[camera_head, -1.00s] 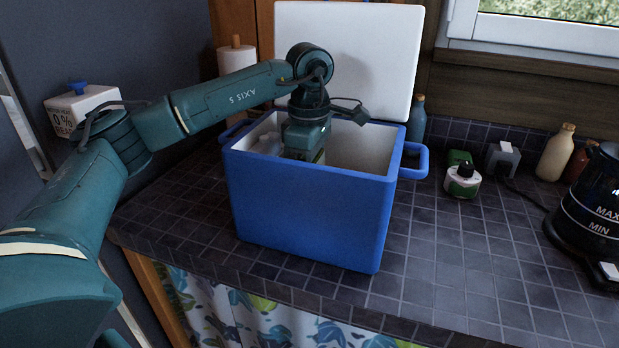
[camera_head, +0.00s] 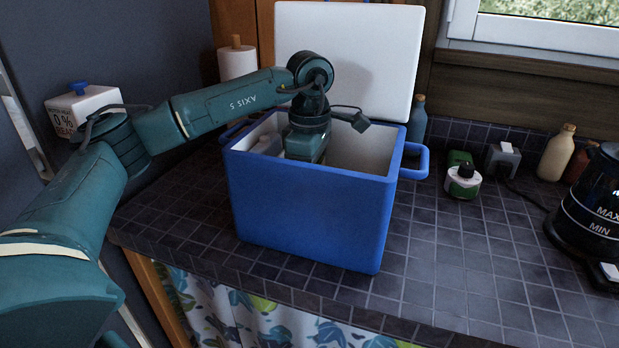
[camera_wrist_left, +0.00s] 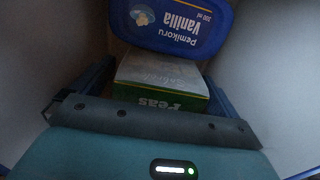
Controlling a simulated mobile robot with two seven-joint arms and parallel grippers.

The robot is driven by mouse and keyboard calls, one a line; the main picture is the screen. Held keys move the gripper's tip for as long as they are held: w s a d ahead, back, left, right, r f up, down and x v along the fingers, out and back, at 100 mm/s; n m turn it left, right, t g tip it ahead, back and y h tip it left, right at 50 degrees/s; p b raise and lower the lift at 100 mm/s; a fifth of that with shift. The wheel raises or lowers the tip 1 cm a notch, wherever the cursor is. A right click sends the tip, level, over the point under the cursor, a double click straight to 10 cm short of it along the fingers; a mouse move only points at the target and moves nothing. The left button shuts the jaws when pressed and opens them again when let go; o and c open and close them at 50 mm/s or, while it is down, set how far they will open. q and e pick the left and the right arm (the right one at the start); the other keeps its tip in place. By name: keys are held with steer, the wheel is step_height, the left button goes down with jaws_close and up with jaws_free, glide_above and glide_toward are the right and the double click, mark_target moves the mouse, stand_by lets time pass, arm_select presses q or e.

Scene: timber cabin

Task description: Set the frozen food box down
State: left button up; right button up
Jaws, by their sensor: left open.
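The frozen food box (camera_wrist_left: 162,80), a white and green carton marked "Peas", lies inside the blue cooler (camera_head: 305,215), as seen in the left wrist view. My left gripper (camera_wrist_left: 160,88) reaches down into the cooler with its fingers apart, one on each side of the carton. Whether either finger touches it I cannot tell. In the head view the cooler's front wall hides the fingers and the carton. A blue "Vanilla" tub (camera_wrist_left: 180,25) lies just beyond the carton. My right gripper is not in view.
The cooler's white lid (camera_head: 350,55) stands open behind it. A pale item (camera_head: 267,141) sits at the cooler's left inside.

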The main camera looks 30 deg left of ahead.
arm_select(q)
step_height(320, 180, up, 11)
steer(key=shift+f+p, duration=0.1)
steer(key=shift+p, duration=0.35)
steer(key=shift+r, duration=0.65)
